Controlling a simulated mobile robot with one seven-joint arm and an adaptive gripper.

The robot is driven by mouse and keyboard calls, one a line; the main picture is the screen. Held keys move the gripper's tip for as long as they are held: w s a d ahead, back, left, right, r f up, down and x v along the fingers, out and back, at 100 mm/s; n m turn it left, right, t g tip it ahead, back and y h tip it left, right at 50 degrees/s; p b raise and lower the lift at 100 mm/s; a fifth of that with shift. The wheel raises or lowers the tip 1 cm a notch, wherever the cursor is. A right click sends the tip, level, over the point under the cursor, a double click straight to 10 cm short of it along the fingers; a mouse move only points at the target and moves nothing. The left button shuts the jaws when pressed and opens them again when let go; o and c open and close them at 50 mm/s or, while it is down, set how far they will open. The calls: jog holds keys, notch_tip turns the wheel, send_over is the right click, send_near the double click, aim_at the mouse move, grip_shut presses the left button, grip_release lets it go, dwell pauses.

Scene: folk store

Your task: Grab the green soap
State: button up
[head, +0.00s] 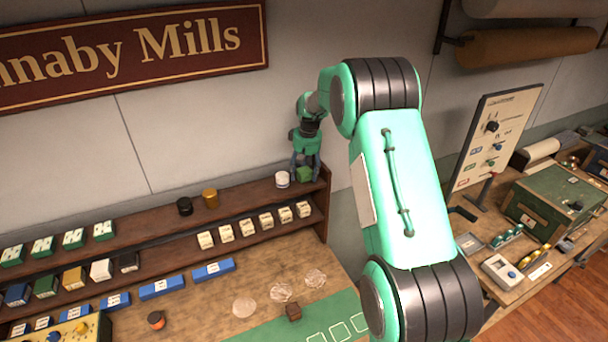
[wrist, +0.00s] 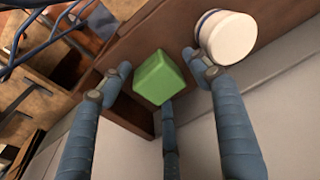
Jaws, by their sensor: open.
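The green soap (head: 304,174) is a small block on the right end of the top shelf in the head view. In the wrist view the green soap (wrist: 158,78) lies between the finger tips, with a third finger just below it in the picture. My gripper (head: 306,160) is above the soap, pointing down, with its blue-grey fingers spread. In the wrist view my gripper (wrist: 160,82) is open, with one finger left and one right of the soap. I see gaps on both sides; whether the lower finger touches it I cannot tell.
A white round jar (wrist: 228,36) stands close to the right finger in the wrist view; it also shows left of the soap in the head view (head: 282,179). The wooden top shelf (head: 245,196) ends just right of the soap. An amber jar (head: 210,198) stands further left.

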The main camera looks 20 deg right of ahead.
aim_at(303, 169)
dwell(0.6)
jog(key=c, duration=1.2)
jog(key=shift+r, duration=0.1)
jog(key=shift+r, duration=0.55)
notch_tip(303, 169, up, 2)
jog(key=shift+r+b, duration=0.1)
jog(key=shift+b, duration=0.4)
jog(key=s+a+r+b, duration=0.1)
jog(key=s+a+b, duration=0.1)
jog(key=s, duration=1.3)
jog(key=shift+s+a+r+b, duration=0.2)
jog(key=shift+s+a+b, duration=0.1)
jog(key=shift+a, duration=0.5)
